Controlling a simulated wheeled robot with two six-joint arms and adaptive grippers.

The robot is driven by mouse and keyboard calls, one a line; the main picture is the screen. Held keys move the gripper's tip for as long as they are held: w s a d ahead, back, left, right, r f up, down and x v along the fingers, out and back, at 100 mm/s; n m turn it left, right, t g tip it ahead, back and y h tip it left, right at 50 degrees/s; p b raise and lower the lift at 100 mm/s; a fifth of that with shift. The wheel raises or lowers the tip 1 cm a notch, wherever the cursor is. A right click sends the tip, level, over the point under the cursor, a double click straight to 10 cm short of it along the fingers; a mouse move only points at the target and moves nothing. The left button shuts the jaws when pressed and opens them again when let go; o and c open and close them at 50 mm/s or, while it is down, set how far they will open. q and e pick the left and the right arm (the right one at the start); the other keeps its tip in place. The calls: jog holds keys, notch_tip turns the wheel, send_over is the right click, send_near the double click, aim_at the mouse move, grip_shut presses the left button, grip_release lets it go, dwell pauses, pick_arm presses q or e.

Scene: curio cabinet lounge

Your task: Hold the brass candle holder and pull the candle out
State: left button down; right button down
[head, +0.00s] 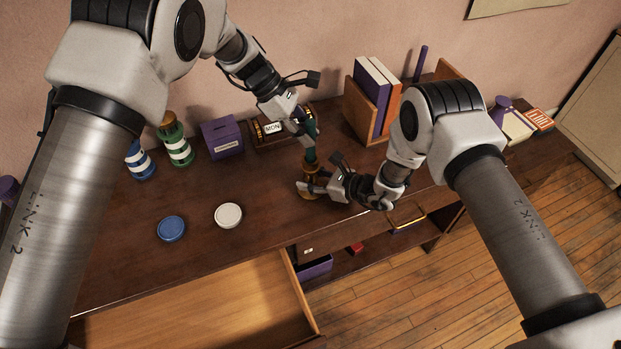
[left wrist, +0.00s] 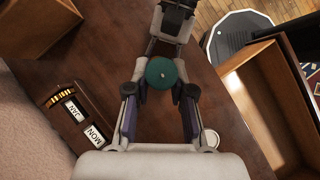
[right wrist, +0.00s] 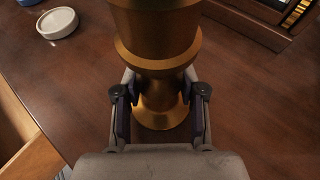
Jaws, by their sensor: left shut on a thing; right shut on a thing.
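The brass candle holder (head: 312,172) stands upright on the dark wooden cabinet top. In the right wrist view the brass holder (right wrist: 155,40) fills the upper middle, and my right gripper (right wrist: 160,105) is shut on its narrow lower stem, just above the flared foot. The green candle (head: 310,156) shows directly above the holder; how deep its lower end sits cannot be told. My left gripper (head: 308,135) is shut on the candle from above. In the left wrist view the candle's round top (left wrist: 161,72) shows between the fingers.
A blue lid (head: 171,229) and a white lid (head: 228,215) lie to the left. Striped lighthouses (head: 177,148), a purple box (head: 222,138) and a calendar block (head: 272,128) stand behind. Books (head: 375,95) stand at the back right. A drawer (head: 215,305) is open in front.

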aim_at(306, 121)
pick_arm(q)
jog(key=shift+r, duration=0.7)
jog(key=shift+r, duration=2.8)
notch_tip(306, 121, up, 8)
jog(key=shift+r, duration=0.25)
pick_arm(e)
jog(key=c, duration=0.6)
grip_release()
